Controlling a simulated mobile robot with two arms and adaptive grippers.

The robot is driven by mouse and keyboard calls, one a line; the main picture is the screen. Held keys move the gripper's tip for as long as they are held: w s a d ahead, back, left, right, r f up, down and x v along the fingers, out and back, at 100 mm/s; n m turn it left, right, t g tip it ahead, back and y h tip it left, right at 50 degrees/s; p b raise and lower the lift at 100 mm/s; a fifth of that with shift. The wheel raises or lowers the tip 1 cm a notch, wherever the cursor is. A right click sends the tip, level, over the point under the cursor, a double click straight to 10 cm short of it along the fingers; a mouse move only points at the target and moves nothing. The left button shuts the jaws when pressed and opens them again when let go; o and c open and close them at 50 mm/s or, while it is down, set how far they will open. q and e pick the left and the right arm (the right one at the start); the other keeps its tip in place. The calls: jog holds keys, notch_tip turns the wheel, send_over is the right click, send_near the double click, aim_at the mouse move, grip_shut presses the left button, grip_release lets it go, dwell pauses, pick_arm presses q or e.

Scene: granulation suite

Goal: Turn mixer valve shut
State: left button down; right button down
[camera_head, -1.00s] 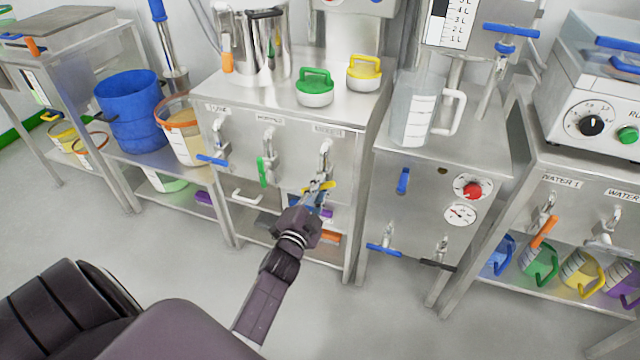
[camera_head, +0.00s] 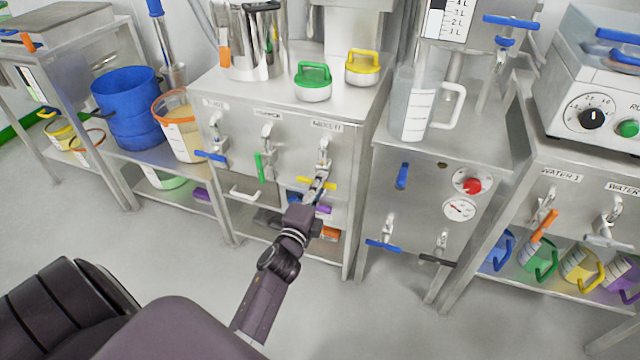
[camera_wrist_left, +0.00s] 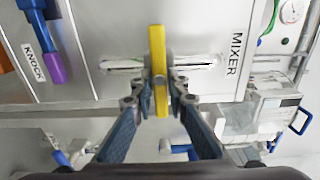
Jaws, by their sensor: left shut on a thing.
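The mixer valve (camera_head: 323,155) is a metal tap under the label MIXER on the front of the steel cabinet. Its yellow lever handle (camera_head: 330,185) lies roughly crosswise in the head view. My left gripper (camera_head: 317,186) is at this handle, coming from below. The fingers hide part of the handle in the head view. My right gripper is not in view.
A green-handled tap (camera_head: 264,160) and a blue-handled tap (camera_head: 215,150) are to the left on the same panel. A blue lever (camera_head: 402,176) and a red knob (camera_head: 473,186) are on the cabinet to the right. The floor in front is clear.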

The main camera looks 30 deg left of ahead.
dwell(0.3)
pick_arm(q)
jog(key=c, duration=1.9)
grip_release()
jog(key=shift+s, duration=0.15)
jog(key=v, duration=1.1)
jog(key=shift+s+f, duration=0.1)
jog(key=shift+s, duration=0.2)
